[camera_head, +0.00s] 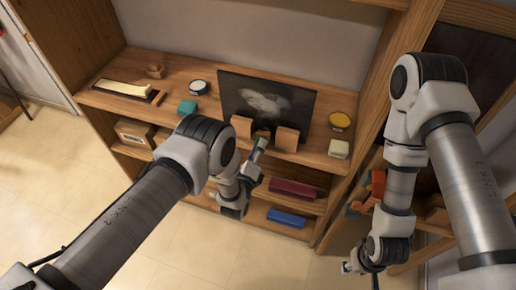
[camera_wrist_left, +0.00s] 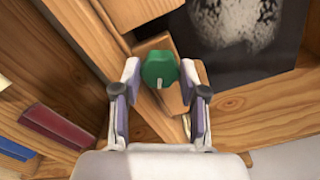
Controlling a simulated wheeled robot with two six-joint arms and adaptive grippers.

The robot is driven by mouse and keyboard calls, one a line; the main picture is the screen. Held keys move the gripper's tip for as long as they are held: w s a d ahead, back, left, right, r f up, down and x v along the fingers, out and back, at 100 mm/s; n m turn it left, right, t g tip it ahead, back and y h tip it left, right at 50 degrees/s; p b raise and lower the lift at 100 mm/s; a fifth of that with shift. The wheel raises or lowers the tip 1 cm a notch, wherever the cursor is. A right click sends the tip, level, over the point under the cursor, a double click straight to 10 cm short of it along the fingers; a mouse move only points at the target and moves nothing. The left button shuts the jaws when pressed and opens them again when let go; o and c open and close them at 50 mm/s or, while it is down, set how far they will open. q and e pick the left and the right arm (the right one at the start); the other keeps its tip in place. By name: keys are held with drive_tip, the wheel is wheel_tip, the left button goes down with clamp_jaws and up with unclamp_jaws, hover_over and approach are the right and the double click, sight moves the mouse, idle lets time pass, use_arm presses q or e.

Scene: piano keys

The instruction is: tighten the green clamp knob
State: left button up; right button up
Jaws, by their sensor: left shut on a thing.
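The green clamp knob (camera_wrist_left: 160,68) shows in the left wrist view, between the fingers of my left gripper (camera_wrist_left: 160,80). It has a pale mark on its face. The gripper is shut on it. Wooden blocks (camera_wrist_left: 155,100) lie just behind and below the knob. In the head view my left gripper (camera_head: 260,146) is at the shelf's front edge, by the middle block; the knob cannot be made out there. My right gripper (camera_head: 350,266) hangs low at the right, away from the knob, too small to tell open or shut.
A dark panel with a pale picture (camera_head: 265,95) stands behind wooden blocks (camera_head: 287,138) on the shelf top. Red (camera_head: 292,189) and blue (camera_head: 287,218) books lie below.

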use_arm(q)
drive_tip(key=m, duration=0.4)
drive_tip(key=shift+m, duration=0.3)
idle(0.3)
drive_tip(key=o, duration=1.2)
drive_tip(key=shift+c, duration=0.2)
